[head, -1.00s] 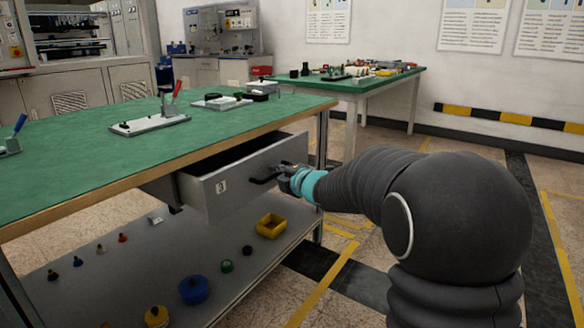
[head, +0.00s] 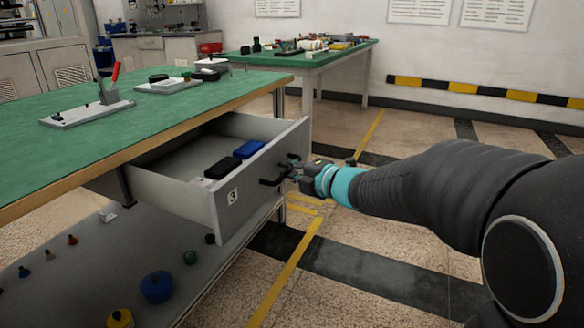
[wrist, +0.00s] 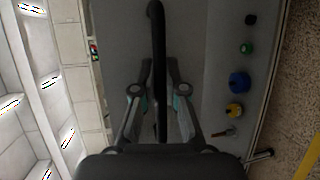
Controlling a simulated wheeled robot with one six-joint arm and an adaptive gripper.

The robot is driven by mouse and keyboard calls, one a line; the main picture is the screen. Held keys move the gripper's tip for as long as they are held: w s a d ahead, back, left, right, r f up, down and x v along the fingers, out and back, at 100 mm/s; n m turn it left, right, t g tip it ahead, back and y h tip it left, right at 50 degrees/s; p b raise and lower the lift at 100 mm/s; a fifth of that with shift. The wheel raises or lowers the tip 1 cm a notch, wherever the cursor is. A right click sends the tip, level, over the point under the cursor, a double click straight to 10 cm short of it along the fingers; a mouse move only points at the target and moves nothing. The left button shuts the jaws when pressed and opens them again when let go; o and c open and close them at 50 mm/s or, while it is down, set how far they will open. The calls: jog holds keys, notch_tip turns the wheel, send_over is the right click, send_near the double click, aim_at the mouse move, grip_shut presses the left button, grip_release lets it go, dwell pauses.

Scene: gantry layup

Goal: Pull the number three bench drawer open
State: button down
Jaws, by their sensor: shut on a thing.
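The number three drawer (head: 232,208) is a grey drawer under the green-topped bench (head: 60,150). It stands well out from the bench, and its inside shows. A black box (head: 222,168) and a blue box (head: 249,149) lie in it near the front panel. The black bar handle (head: 270,182) is on the drawer front. My gripper (head: 288,173) is shut on this handle in the head view. In the wrist view the handle (wrist: 158,50) runs between the two fingers (wrist: 156,95), against the grey drawer front (wrist: 195,45).
A lower shelf under the bench holds a blue round part (head: 156,287), a green part (head: 190,257) and a yellow part (head: 120,318). A toggle-clamp fixture (head: 90,112) stands on the bench top. Another green table (head: 320,62) is behind. Open floor lies to the right.

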jog(key=c, duration=1.2)
grip_release()
jog(key=v, duration=1.2)
